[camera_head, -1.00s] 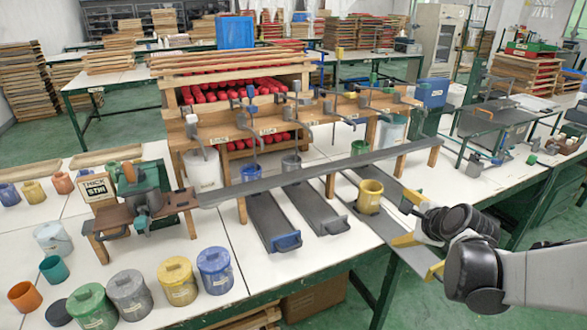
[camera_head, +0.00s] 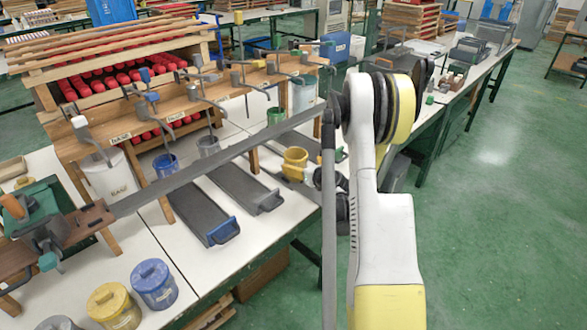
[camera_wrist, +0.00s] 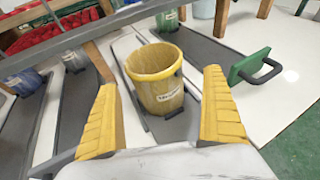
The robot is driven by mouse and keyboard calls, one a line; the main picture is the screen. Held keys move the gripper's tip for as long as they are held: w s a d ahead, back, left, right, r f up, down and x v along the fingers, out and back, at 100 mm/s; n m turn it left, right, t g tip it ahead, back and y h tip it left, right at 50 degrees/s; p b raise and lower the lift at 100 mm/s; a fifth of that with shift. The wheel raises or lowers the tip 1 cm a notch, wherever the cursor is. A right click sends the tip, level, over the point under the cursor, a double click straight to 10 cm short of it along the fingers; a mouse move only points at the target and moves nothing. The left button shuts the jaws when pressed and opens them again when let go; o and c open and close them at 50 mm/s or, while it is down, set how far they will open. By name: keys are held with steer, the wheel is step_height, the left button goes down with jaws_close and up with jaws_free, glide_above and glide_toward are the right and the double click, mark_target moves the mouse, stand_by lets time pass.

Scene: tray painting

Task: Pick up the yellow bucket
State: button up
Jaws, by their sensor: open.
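The yellow bucket (camera_head: 295,163) stands upright on a dark grey tray beneath the long grey rail in the head view. In the wrist view the yellow bucket (camera_wrist: 157,82) is ahead of my gripper (camera_wrist: 160,84), whose two yellow fingers are spread wide. The bucket shows in the gap between the fingers, with a small label on its near side and a dark bracket around it. The fingers look apart from the bucket. In the head view my arm hides most of the gripper.
A long grey rail (camera_head: 220,163) on wooden posts runs beside the bucket. A tray with a green handle (camera_wrist: 248,66) lies to the right in the wrist view. A blue bucket (camera_head: 166,165) and a lidded yellow pot (camera_head: 114,306) stand elsewhere on the white table.

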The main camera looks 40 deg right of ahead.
steer(key=w+f+b, duration=0.1)
steer(key=w+f, duration=0.1)
steer(key=w, duration=0.1)
steer(key=w+b, duration=0.1)
steer(key=shift+w+d+f+b, duration=0.2)
steer(key=shift+d+f+b, duration=0.1)
steer(key=shift+d+f, duration=0.1)
steer(key=shift+w+d, duration=0.1)
steer(key=shift+w, duration=0.15)
steer(key=shift+r, duration=0.1)
steer(key=c, duration=1.5)
